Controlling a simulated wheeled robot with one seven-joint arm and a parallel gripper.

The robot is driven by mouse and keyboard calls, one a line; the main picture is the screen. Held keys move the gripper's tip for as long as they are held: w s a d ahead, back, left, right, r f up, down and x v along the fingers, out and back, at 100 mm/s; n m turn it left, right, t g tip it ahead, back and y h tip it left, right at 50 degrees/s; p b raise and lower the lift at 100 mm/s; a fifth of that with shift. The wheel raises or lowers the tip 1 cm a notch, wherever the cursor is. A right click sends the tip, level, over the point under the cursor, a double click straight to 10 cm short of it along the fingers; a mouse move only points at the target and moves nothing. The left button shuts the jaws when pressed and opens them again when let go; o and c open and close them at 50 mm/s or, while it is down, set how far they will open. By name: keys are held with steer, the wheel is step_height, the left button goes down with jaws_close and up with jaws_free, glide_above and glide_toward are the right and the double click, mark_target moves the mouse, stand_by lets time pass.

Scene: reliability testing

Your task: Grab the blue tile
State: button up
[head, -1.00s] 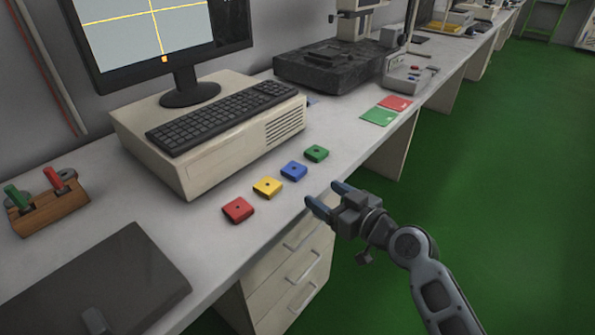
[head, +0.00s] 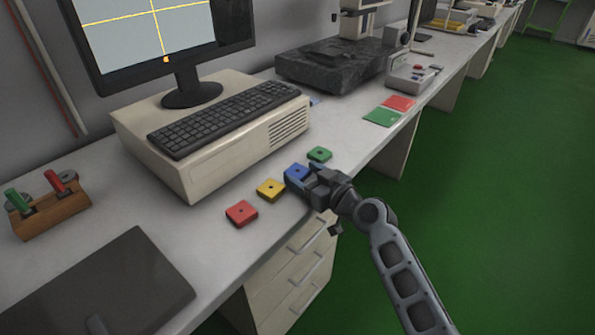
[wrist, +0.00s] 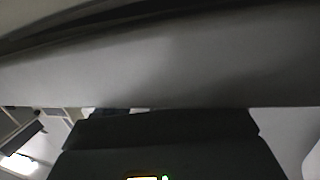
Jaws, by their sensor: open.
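The blue tile (head: 296,171) lies on the white bench between the yellow tile (head: 271,189) and the green tile (head: 320,154). The red tile (head: 241,213) is the nearest of the row. My gripper (head: 298,178) is open at the blue tile, reaching in from the bench's front edge. Its fingers hide part of the blue tile. I cannot tell whether they touch it. The wrist view shows mostly dark and grey surfaces close to the lens, and no tile can be made out there.
A beige computer case (head: 215,135) with a black keyboard (head: 225,118) stands behind the tiles. Flat green (head: 382,117) and red (head: 399,103) cards lie farther right. A wooden rack (head: 50,212) and a dark mat (head: 100,290) are at left.

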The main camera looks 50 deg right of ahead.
steer(key=shift+w, duration=0.3)
steer(key=shift+c, duration=0.3)
steer(key=c, duration=0.8)
